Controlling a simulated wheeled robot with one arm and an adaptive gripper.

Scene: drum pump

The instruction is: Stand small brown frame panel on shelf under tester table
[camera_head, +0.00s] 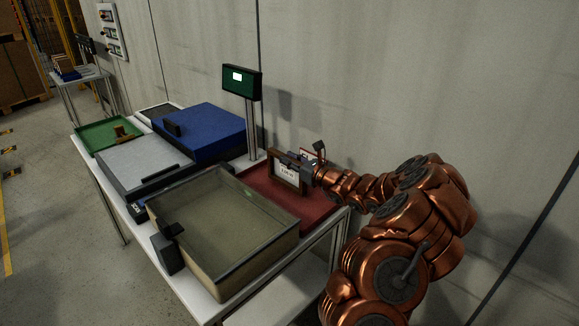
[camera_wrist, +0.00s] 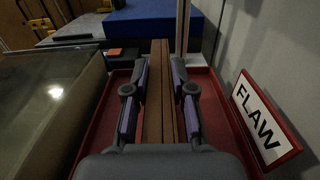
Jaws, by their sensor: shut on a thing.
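The small brown frame panel (camera_head: 273,168) stands upright over the red tray (camera_head: 316,209), with a pale, marked face inside its brown border. My gripper (camera_head: 301,165) is shut on its right side. In the wrist view the panel (camera_wrist: 160,75) shows edge-on as a brown strip between the two fingers of my gripper (camera_wrist: 160,90). Whether its lower edge touches the tray floor I cannot tell. The white table (camera_head: 206,303) carries the tray and the test gear.
A blue block (camera_head: 205,132), a grey plate (camera_head: 135,163) and a green tray (camera_head: 90,139) lie farther along. A display (camera_head: 241,81) rises on a post. The wall is close behind; floor at left is open.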

